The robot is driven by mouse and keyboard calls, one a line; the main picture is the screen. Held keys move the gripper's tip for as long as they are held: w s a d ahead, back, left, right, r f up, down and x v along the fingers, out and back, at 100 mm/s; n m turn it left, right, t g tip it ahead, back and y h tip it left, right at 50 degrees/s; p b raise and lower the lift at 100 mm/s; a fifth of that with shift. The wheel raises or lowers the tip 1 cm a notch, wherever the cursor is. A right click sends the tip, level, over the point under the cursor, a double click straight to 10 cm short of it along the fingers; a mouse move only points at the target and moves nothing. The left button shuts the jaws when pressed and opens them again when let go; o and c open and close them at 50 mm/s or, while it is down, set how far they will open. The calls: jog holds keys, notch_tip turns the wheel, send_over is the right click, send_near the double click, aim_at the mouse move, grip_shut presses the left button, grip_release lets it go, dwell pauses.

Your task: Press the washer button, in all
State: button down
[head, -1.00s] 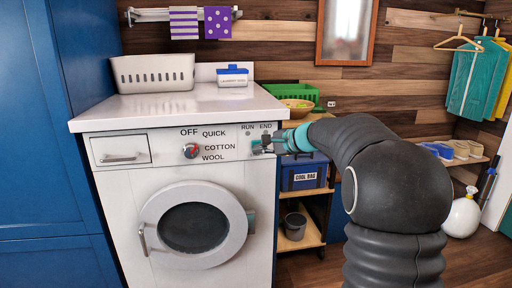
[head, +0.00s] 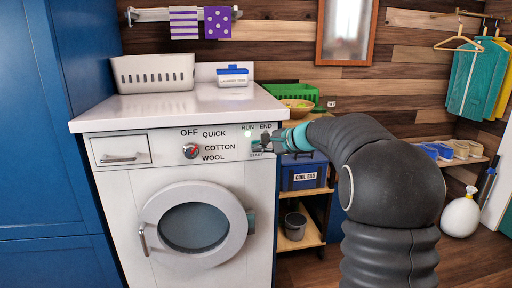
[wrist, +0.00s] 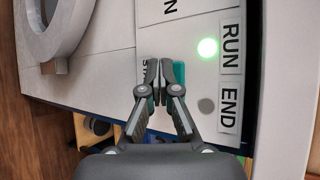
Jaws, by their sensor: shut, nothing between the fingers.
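The white washer (head: 115,215) stands at left centre, its round door (head: 150,215) shut. My gripper (head: 261,142) is at the right end of its control panel, fingers shut together and empty. In the wrist view, my gripper (wrist: 154,68) points at the panel over the START label (wrist: 145,70), which it partly covers. The washer button is hidden behind the fingers; I cannot tell whether they touch it. The RUN light (wrist: 208,48) glows green; the END light (wrist: 206,106) is dark grey. The dial (head: 191,151) sits beside OFF, QUICK, COTTON and WOOL.
A white basket (head: 152,73) and a blue-lidded box (head: 232,77) stand on the washer top. A shelf with a cool bag (head: 303,172) and a bucket (head: 295,226) is right of the washer. A tall blue cabinet (head: 45,150) borders the left.

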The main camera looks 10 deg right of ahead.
jog(key=shift+s, duration=0.15)
jog(key=shift+s+b, duration=0.65)
jog(key=shift+s, duration=0.15)
jog(key=shift+s+b, duration=1.35)
jog(key=shift+s, duration=1.15)
